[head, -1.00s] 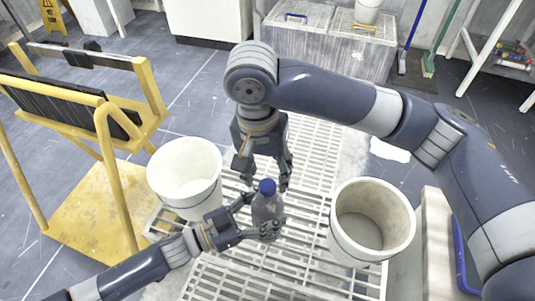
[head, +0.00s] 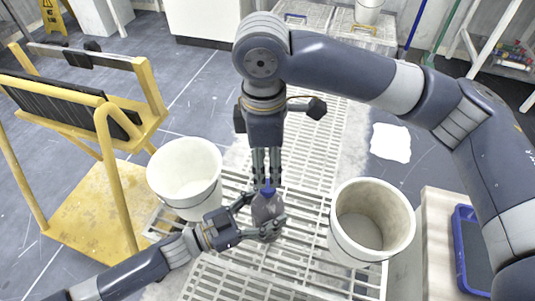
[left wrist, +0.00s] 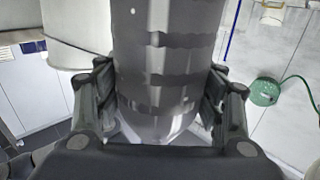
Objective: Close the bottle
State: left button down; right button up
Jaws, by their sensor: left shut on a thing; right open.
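A grey, see-through bottle (head: 266,210) with a blue cap (head: 267,189) stands upright over the white slatted grating. My left gripper (head: 260,219) is shut around the bottle's body from the left. In the left wrist view, the dark banded bottle (left wrist: 167,50) fills the middle between my left gripper's two fingers (left wrist: 162,100). My right gripper (head: 267,178) points down over the bottle, its fingers open and at the height of the cap. The fingers partly hide the cap, so I cannot tell whether they touch it.
A white bucket (head: 186,146) stands left of the bottle and another bucket (head: 396,250) stands to the right. The slatted grating (head: 310,150) lies beneath. A yellow frame (head: 118,190) stands at the left. A blue tray (head: 459,250) is at the right edge.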

aim_at(268, 185)
jog(key=n, duration=0.2)
jog(key=r+n, duration=0.1)
jog(key=n, duration=0.6)
jog(key=shift+s+r+n, duration=0.15)
jog(key=shift+r+n, duration=0.2)
jog(key=shift+n, duration=0.05)
jog(key=shift+f, duration=4.05)
